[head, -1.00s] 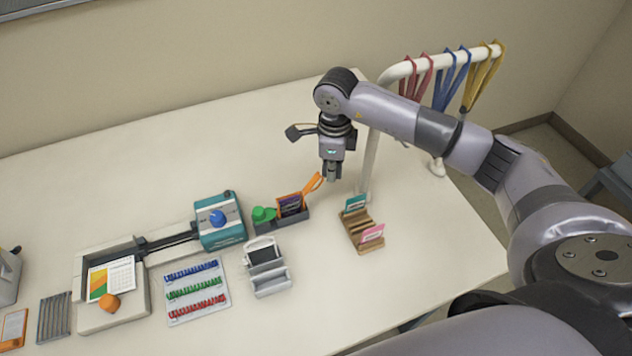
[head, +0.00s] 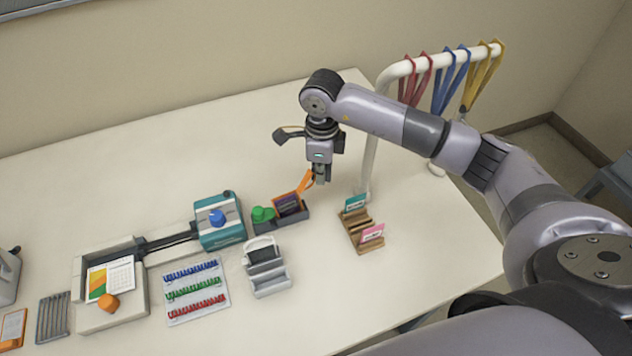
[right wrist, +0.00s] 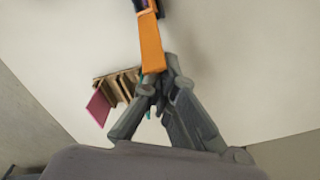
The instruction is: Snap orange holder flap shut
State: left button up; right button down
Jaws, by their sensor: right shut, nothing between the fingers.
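The orange holder (head: 287,204) stands in a dark tray (head: 295,222) right of the teal machine, with a dark card in it. Its orange flap (head: 305,182) sticks up and out to the right, open. My right gripper (head: 320,182) is shut and empty at the flap's outer end. In the right wrist view the flap (right wrist: 151,45) reaches down to the closed fingertips (right wrist: 158,80); I cannot tell for sure if they touch. My left gripper is not in view.
A wooden card rack (head: 364,232) stands to the right of the tray. A green cap-like piece (head: 262,213) is in the tray's left part. A white rail (head: 372,150) with lanyards rises behind. The table behind the tray is clear.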

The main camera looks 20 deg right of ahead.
aim_at(310, 172)
jog(key=shift+w+a, duration=0.1)
jog(key=shift+a, duration=1.45)
jog(key=shift+d+r+p, duration=0.25)
jog(key=shift+r+p, duration=0.05)
jog(key=shift+r, duration=0.5)
jog(key=r, duration=0.1)
jog(key=r+p, duration=0.1)
jog(key=r, duration=0.1)
jog(key=d+r+p, duration=0.1)
jog(key=r, duration=0.1)
jog(key=shift+r, duration=0.2)
